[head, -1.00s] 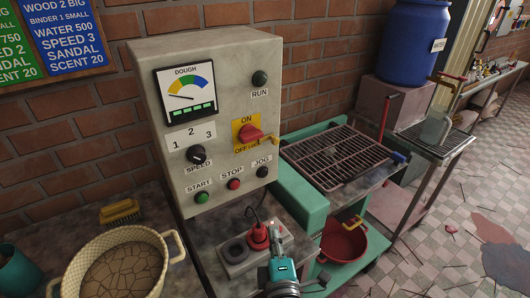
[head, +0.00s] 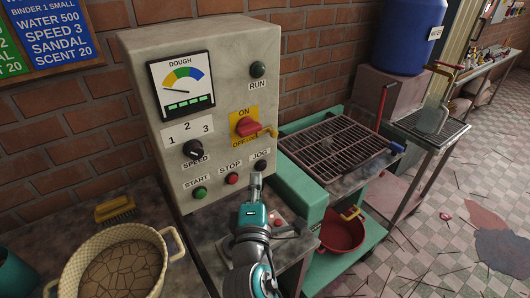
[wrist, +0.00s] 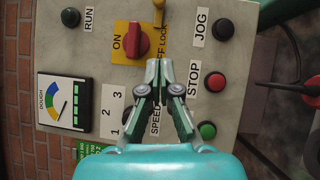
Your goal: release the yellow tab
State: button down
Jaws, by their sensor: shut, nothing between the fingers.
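The yellow tab (head: 268,131) sticks out at the right side of the red switch knob (head: 248,126), on the yellow ON/OFF LOCK plate of the grey control box (head: 135,70). In the wrist view the tab (wrist: 159,14) is at the top edge, partly cut off, beyond the red knob (wrist: 137,42). My gripper (wrist: 158,68) is shut and empty, in front of the panel between the red knob and the STOP label. In the head view my gripper (head: 256,180) is below the switch, near the JOG button, apart from the tab.
The panel has a black JOG button (wrist: 223,29), a red STOP button (wrist: 215,81), a green START button (wrist: 208,130) and a SPEED knob (head: 193,150). A metal grid tray (head: 330,147) lies right of the box. A cream basket (head: 75,247) stands at the lower left.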

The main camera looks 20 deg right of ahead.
send_near(269, 132)
jog(key=w+a, duration=0.2)
jog(key=w, duration=0.1)
jog(key=shift+w+d+r, duration=0.15)
jog(key=shift+w+d, duration=0.35)
jog(key=shift+d, duration=0.3)
jog(key=shift+w+d+r, duration=0.15)
jog(key=shift+w+d, duration=0.3)
jog(key=shift+d, duration=0.4)
jog(key=shift+d, duration=0.15)
jog(key=d, duration=0.1)
jog(key=w+d, duration=0.1)
jog(key=shift+d, duration=0.35)
